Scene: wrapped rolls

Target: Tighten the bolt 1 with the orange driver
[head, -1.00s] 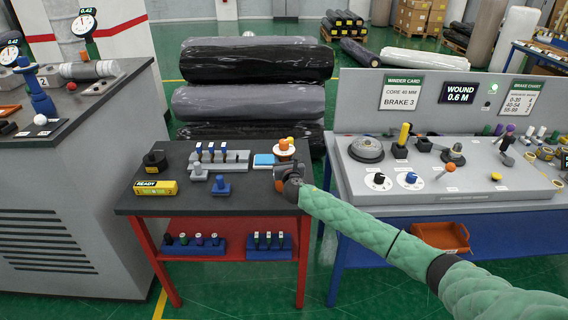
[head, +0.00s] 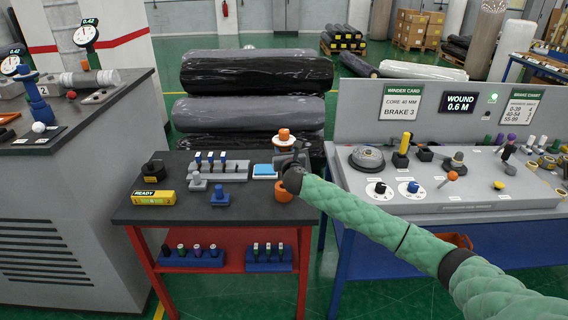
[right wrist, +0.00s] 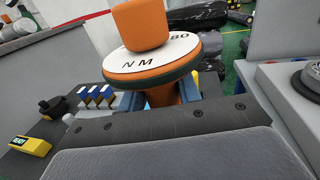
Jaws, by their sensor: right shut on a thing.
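The orange driver (head: 284,134) has an orange cap over a white dial and stands roughly upright at the back right of the dark table. My right gripper (head: 290,162) is shut around its body below the dial, and more orange shows beneath the gripper. In the right wrist view the driver's cap (right wrist: 140,24) and its dial, marked "NM", fill the top centre. The lower end of the driver is hidden there. Several blue-topped pieces (head: 210,158) stand in a grey block, left of the driver. I cannot tell which piece is bolt 1. My left gripper is out of view.
A yellow "READY" box (head: 152,198), a black holder (head: 154,169), a blue stand (head: 219,198) and a light blue pad (head: 264,171) are on the dark table. A grey console (head: 450,200) with knobs stands to the right.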

